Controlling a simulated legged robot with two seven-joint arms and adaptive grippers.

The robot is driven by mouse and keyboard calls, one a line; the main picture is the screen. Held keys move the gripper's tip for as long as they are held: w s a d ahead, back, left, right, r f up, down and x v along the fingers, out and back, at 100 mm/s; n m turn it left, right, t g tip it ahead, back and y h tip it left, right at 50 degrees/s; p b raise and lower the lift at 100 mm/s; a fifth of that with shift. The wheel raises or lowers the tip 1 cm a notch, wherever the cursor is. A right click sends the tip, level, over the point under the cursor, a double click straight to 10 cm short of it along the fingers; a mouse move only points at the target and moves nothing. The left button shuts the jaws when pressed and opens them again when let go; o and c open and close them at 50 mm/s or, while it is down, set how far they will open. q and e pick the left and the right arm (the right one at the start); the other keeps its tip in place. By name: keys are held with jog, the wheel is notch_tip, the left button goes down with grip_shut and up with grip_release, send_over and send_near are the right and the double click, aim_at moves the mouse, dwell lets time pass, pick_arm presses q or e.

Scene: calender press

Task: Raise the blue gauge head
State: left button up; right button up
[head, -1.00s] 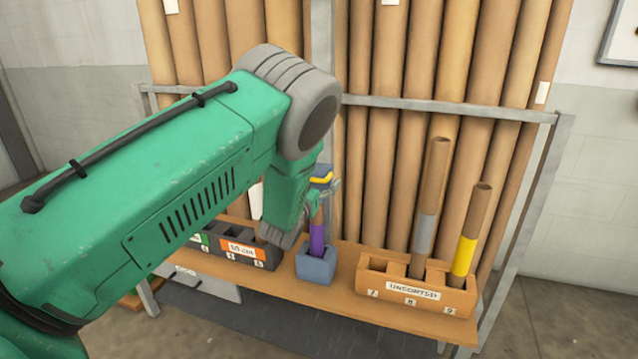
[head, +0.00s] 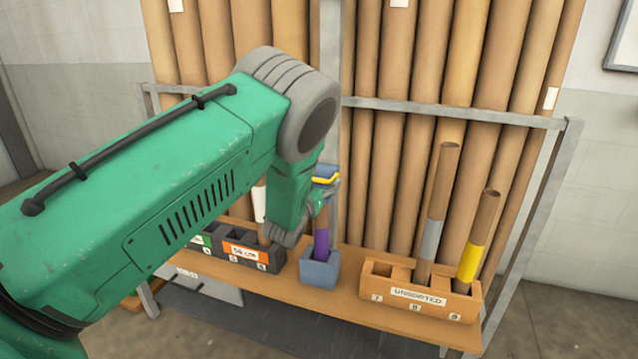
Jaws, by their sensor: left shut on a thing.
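The blue gauge head (head: 327,170) with its yellow handle (head: 325,180) shows just right of my left wrist, in front of the grey upright post. My left gripper (head: 331,186) is at the yellow handle and shut on it; the wrist hides part of the grip. Below the gauge head, a brown tube with a purple band (head: 321,240) stands in a blue-grey block (head: 319,270). I cannot tell whether the gauge head touches the tube's top. My right gripper is out of view.
An orange-brown bin labelled UNSORTED (head: 420,296) holds two tubes, banded grey (head: 431,240) and yellow (head: 470,262). A dark bin (head: 241,252) stands left of the block. All stand on a wooden shelf (head: 342,305) before a rack of tall tubes.

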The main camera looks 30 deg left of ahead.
pick_arm(q)
notch_tip(320, 180, up, 40)
jog(key=p, duration=2.1)
jog(key=shift+w+r, duration=0.15)
jog(key=shift+r, duration=0.1)
jog(key=o, duration=1.4)
jog(key=shift+f, duration=0.25)
jog(key=v, duration=1.2)
